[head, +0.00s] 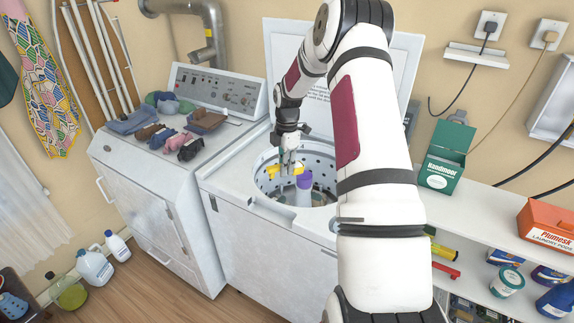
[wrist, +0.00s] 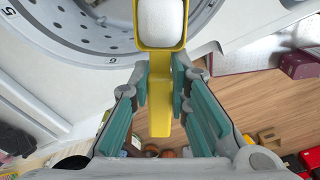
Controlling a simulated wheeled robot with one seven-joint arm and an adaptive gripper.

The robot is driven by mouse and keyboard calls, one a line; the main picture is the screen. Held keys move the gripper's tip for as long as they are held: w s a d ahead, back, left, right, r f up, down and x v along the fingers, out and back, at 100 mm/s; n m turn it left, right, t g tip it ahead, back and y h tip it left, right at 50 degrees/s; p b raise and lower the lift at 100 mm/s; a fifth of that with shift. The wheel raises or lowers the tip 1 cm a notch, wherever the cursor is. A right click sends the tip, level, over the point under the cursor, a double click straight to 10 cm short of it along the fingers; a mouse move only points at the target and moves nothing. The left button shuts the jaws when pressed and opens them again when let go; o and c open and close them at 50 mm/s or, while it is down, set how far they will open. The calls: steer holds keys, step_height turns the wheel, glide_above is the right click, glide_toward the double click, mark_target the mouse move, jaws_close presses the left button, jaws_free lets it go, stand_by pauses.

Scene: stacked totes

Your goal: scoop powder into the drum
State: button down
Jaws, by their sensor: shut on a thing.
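My gripper (head: 289,158) is at the washer's open top, in front of the raised lid. In the wrist view its fingers (wrist: 162,82) are shut on the handle of a yellow scoop (wrist: 160,112). The scoop's bowl holds white powder (wrist: 160,22) and looks level. The yellow scoop also shows in the head view (head: 273,171), over the drum opening. The perforated metal drum (head: 322,172) has a pale post with a purple top (head: 304,181) standing in it. In the wrist view the drum (wrist: 95,22) lies at upper left. My arm hides part of the washer.
An open green box (head: 440,172) and an orange pod box (head: 547,226) stand on the white shelf at right. Folded clothes (head: 160,125) lie on the neighbouring machine at left. Bottles (head: 94,266) stand on the floor. The raised lid (head: 400,65) stands behind the drum.

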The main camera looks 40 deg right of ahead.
steer(key=shift+s+t+p, duration=0.1)
steer(key=shift+t+p, duration=0.3)
steer(key=shift+p, duration=0.35)
steer(key=shift+t+h+p, duration=0.4)
steer(key=shift+t+p, duration=1.1)
steer(key=shift+p, duration=0.3)
steer(key=shift+w+t, duration=0.2)
steer(key=shift+t, duration=0.3)
steer(key=shift+s+f+m+t, duration=0.15)
steer(key=shift+m+t, duration=0.15)
steer(key=shift+t, duration=0.2)
steer(key=shift+t+h, duration=0.4)
steer(key=shift+t, duration=0.6)
steer(key=shift+t+h, duration=0.3)
steer(key=shift+t, duration=0.5)
